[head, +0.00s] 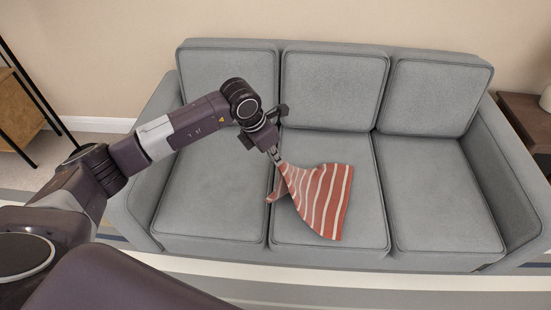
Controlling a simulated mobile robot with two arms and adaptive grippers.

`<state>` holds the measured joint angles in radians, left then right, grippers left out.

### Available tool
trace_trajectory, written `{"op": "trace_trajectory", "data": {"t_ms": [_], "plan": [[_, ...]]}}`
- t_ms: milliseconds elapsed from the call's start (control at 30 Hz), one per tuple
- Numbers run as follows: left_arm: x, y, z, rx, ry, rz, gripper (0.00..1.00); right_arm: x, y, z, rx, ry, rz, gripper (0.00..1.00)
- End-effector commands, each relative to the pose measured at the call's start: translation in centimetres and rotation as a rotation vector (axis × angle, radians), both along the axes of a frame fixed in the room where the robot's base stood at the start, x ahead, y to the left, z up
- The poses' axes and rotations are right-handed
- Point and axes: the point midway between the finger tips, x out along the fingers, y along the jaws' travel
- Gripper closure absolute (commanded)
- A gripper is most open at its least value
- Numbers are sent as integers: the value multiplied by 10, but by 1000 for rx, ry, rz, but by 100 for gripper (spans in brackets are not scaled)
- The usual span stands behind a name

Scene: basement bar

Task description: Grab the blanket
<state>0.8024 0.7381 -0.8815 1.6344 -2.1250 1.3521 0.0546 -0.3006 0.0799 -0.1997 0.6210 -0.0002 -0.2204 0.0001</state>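The blanket (322,198) is red with pale stripes. In the head view it lies over the middle seat cushion of the grey sofa (420,195), with its upper left corner drawn up to a peak. My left gripper (277,160) reaches in from the left and is at that peak. Its fingers look closed together on the blanket's corner. The fingertips are small and partly covered by the cloth. My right gripper is out of view.
The sofa has three seat cushions, three back cushions and an armrest at each side. A brown side table (528,118) stands at the right. A shelf with a dark frame (22,110) stands at the far left. The left and right seat cushions are bare.

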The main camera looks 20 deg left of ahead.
Motion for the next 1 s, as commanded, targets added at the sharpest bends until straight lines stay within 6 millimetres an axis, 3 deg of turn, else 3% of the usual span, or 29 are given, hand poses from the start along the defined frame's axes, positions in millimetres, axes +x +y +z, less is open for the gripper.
{"op": "trace_trajectory", "data": {"t_ms": [33,300,533,800,1000], "plan": [[1,0,15,0,-4,1,100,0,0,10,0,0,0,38],[1,1,80,1,-4,1,100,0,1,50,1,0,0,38],[1,0,97,0,-4,1,100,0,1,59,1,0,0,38],[1,0,162,0,-5,1,100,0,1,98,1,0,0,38],[1,0,179,0,-1,0,100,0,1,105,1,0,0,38]]}}
